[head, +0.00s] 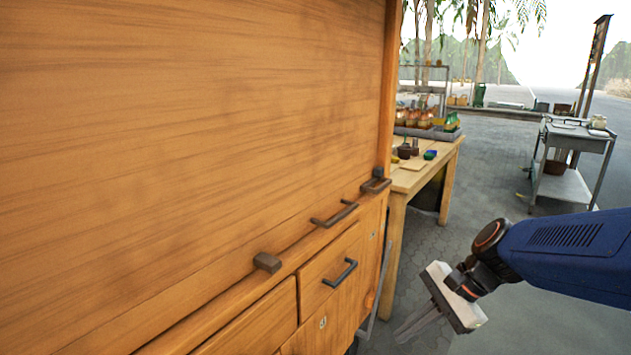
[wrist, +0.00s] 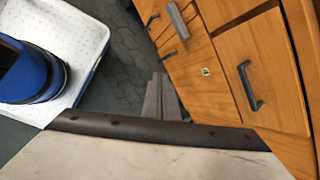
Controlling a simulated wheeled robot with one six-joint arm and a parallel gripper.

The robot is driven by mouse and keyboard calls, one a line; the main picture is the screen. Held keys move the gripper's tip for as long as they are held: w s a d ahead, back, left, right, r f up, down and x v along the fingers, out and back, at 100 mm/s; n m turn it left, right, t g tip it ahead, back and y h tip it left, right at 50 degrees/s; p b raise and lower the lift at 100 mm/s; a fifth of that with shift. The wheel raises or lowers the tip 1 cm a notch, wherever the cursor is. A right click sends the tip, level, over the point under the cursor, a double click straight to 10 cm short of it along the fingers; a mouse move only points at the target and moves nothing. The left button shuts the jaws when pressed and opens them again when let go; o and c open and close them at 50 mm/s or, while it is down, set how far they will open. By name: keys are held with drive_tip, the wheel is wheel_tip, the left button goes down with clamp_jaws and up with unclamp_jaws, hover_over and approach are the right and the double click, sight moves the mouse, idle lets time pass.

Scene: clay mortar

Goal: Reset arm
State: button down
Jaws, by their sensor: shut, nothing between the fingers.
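My gripper (head: 418,324) is at the lower right of the head view, at the end of my blue arm. Its fingers are shut and empty, pointing down and left over the paved ground. In the wrist view the grey fingers (wrist: 162,98) show beyond the dark edge of the gripper body. The gripper is apart from the wooden cabinet (head: 200,120), to the right of its drawer front. No object is held.
The cabinet has a drawer (head: 331,272) with a dark handle (head: 340,273). Behind it stands a wooden table (head: 446,163) with bowls and jars. A metal cart (head: 572,187) stands at the right. Paved ground (head: 490,185) between them is open.

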drive_tip(key=s+d+r+n+t+h, duration=0.2)
drive_tip(key=s+d+n+h, duration=0.4)
drive_tip(key=s+d+n, duration=0.4)
drive_tip(key=s+n+t, duration=0.1)
drive_tip(key=n, duration=0.2)
drive_tip(key=shift+r+n+t+h, duration=0.3)
drive_tip(key=shift+r, duration=0.05)
idle(0.7)
